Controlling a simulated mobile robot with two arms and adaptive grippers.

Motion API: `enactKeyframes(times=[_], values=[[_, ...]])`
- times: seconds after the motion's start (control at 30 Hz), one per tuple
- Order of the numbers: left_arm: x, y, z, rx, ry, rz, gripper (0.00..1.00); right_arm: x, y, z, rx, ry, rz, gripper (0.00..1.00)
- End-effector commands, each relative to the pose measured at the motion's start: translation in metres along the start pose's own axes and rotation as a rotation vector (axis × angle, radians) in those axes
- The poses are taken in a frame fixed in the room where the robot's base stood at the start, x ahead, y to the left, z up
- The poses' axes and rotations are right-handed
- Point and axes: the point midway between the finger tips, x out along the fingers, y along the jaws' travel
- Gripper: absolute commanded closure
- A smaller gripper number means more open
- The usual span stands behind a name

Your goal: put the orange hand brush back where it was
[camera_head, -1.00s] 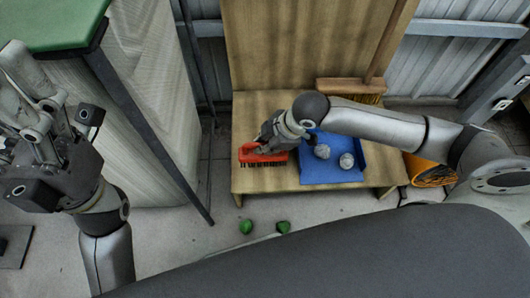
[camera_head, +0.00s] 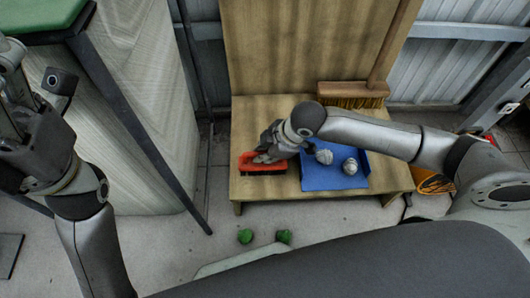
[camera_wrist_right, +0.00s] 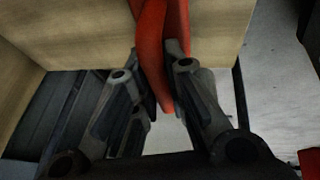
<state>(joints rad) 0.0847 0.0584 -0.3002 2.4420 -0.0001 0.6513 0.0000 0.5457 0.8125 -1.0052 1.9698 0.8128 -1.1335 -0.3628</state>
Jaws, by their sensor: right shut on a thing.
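The orange hand brush (camera_head: 250,164) is at the left part of the low wooden bench, left of the blue dustpan. It looks level and low over the bench top; I cannot tell whether it rests on it. My right gripper (camera_head: 266,154) is shut on the brush. In the right wrist view, the orange handle (camera_wrist_right: 151,45) runs between the fingers (camera_wrist_right: 158,72). The bristles are mostly hidden in the head view. My left gripper (camera_head: 38,85) is open and empty at the left edge, partly cut off, beside the green-topped block.
The wooden bench (camera_head: 290,190) carries the blue dustpan (camera_head: 330,181), with two grey lumps (camera_head: 349,166) on or beside it. A broom (camera_head: 352,88) stands behind. Two green lumps (camera_head: 245,236) lie on the floor. A dark post (camera_head: 140,125) is left of the bench.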

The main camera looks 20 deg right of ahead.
Motion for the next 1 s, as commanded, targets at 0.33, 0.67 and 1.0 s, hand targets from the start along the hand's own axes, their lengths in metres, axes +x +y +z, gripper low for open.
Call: enactKeyframes(times=[0.33,0.67,1.0], values=[[-0.001,0.000,0.000,-0.001,-0.003,-0.002,0.37,0.002,-0.001,0.001,0.000,0.000,-0.002,0.66],[0.003,0.000,0.000,-0.001,0.001,0.000,0.37,-0.004,0.000,0.000,0.000,-0.002,-0.002,0.66],[-0.011,-0.003,0.005,-0.012,-0.096,-0.036,0.37,-0.059,0.001,-0.002,0.000,-0.001,0.000,0.66]])
